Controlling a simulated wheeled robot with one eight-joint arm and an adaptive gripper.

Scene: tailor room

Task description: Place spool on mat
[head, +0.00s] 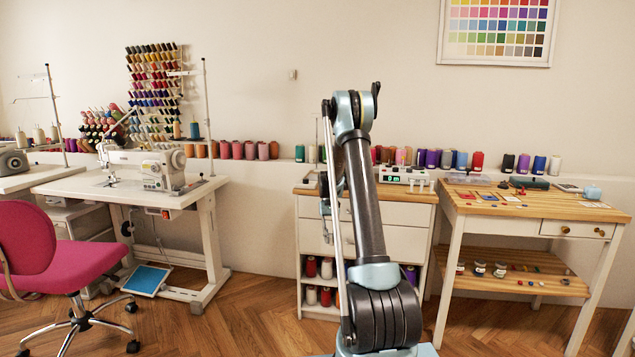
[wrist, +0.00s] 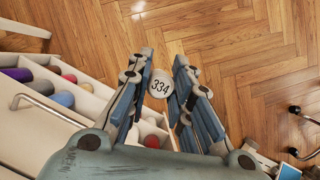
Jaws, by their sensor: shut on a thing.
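My gripper (wrist: 164,72) is shut on a spool (wrist: 160,88) in the wrist view. The spool shows a round white end marked 334, held between the two blue-grey fingers, with wood floor and a shelf edge below it. In the head view my arm stands in front of the white cabinet and hides most of my gripper, and the held spool cannot be made out. I cannot tell which thing is the mat; small flat coloured pieces (head: 507,198) lie on the wood-topped table (head: 560,211) at the right.
The white cabinet (head: 405,225) has open shelves with several spools; these shelves also show left in the wrist view (wrist: 97,88). A sewing table (head: 75,188), a pink chair (head: 45,262) and a blue pedal (head: 150,279) stand left. Floor between them is clear.

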